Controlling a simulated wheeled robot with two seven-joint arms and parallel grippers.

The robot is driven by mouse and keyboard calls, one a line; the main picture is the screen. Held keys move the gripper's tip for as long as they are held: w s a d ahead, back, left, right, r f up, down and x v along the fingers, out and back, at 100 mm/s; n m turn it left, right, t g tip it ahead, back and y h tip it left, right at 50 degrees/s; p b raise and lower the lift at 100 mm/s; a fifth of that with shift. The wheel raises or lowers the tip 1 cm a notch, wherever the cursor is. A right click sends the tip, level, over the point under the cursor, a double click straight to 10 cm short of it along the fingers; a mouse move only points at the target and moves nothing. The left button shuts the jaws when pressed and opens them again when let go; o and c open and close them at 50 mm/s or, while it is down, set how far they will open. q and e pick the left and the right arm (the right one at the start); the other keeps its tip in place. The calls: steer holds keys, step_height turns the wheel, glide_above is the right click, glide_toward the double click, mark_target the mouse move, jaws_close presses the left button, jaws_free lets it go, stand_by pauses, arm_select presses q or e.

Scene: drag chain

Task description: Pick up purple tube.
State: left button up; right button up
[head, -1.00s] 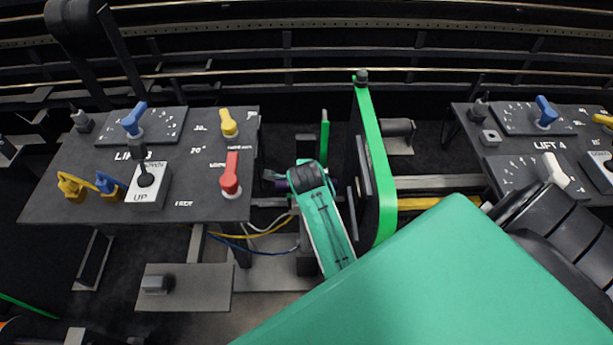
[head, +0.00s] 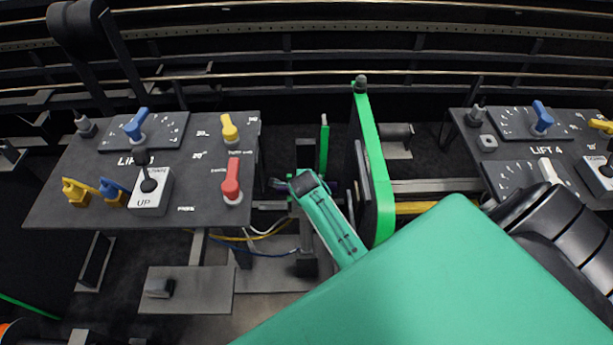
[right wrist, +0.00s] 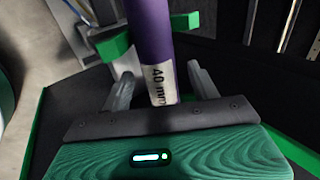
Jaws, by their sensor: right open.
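The purple tube (right wrist: 152,35) stands large in the right wrist view, running from the top edge down to a white label reading "40 mm". My right gripper (right wrist: 161,82) is open, with one finger on each side of the tube's labelled end. I see gaps beside the tube, and it does not look clamped. In the head view my teal right gripper (head: 284,184) points away from me between the left control panel and a green-edged upright plate. The tube is largely hidden there. My left gripper is not in view.
The left control panel (head: 80,205) with coloured levers is close to my right gripper's left. The green-edged plate (head: 376,165) stands close on its right. Another panel (head: 468,125) is farther right. Cables (head: 262,238) run below the gripper.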

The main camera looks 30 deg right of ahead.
steer(key=shift+w+d+f, duration=0.1)
steer(key=shift+w+f, duration=0.05)
steer(key=shift+f, duration=0.15)
steer(key=c, duration=1.3)
steer(key=shift+o, duration=0.2)
steer(key=shift+r, duration=0.1)
